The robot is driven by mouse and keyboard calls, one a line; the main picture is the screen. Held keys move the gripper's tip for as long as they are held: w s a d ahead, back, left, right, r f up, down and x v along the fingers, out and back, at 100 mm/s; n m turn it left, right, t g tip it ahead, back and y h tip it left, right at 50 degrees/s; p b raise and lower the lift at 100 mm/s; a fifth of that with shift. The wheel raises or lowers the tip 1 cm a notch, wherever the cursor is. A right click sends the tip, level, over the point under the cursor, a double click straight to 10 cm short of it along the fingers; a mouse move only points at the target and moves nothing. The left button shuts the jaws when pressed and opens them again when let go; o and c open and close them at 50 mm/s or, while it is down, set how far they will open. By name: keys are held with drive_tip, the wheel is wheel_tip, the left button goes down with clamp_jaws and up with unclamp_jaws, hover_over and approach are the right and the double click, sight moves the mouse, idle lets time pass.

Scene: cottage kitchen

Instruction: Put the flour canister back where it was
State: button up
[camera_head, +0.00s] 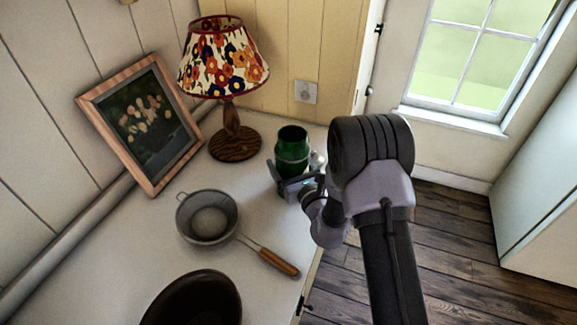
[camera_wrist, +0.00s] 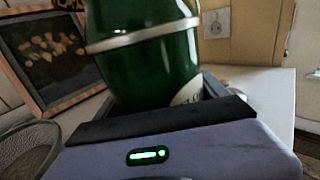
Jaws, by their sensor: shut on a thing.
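The flour canister is a dark green jar (camera_head: 292,152) with a metal band around it, near the back right of the counter. It also fills the upper middle of the wrist view (camera_wrist: 150,60), where part of a pale label shows low on its side. My gripper (camera_head: 291,186) is shut on the canister's lower part, reaching in from the right. The canister looks about upright in the head view. Its base is hidden by the gripper, so I cannot tell whether it touches the counter.
A lamp with a flowered shade (camera_head: 224,60) stands left of the canister. A framed flower picture (camera_head: 113,103) leans at the wall. A sieve (camera_head: 207,232) with a wooden handle and a dark bowl (camera_head: 194,300) are nearer. The counter (camera_head: 150,235) drops off at right.

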drive_tip(key=shift+f, duration=0.1)
drive_tip(key=shift+f, duration=0.15)
drive_tip(key=o, duration=2)
drive_tip(key=v, duration=1.2)
